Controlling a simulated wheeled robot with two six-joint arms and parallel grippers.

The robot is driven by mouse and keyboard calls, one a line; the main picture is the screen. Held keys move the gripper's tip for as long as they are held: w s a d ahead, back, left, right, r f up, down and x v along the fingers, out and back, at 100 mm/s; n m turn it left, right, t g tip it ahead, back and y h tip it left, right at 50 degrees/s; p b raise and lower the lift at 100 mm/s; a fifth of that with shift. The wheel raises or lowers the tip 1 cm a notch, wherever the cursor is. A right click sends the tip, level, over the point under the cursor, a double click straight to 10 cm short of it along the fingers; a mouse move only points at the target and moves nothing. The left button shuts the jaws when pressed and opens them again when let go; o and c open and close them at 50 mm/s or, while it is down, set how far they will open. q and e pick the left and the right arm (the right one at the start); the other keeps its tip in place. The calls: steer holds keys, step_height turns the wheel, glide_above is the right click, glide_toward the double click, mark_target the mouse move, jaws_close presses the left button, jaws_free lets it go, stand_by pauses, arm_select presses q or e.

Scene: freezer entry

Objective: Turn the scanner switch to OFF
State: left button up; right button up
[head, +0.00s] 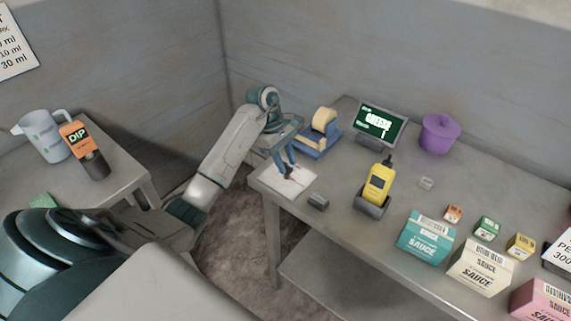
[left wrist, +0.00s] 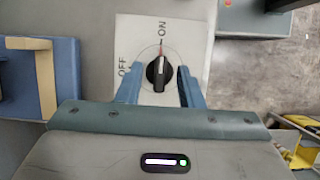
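The scanner switch is a black rotary knob (left wrist: 158,73) on a white plate (left wrist: 185,32) marked ON and OFF. Its pointer, with a red tip, faces the ON mark. In the head view the white plate (head: 297,186) lies at the left end of the table. My left gripper (head: 287,170) is above the plate, pointing down. In the left wrist view its blue fingers (left wrist: 158,84) stand on either side of the knob, with a small gap showing at each side. A yellow scanner (head: 379,183) stands in a dark holder. My right gripper is not in view.
A blue tape dispenser (head: 318,140) stands close behind the plate. A small grey block (head: 318,202) is at its right. A display (head: 380,124), a purple tub (head: 439,133) and several sauce boxes are farther right. A side table (head: 125,165) holds a jug (head: 43,137).

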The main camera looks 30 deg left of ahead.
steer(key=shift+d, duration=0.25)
arm_select(q)
jaws_close()
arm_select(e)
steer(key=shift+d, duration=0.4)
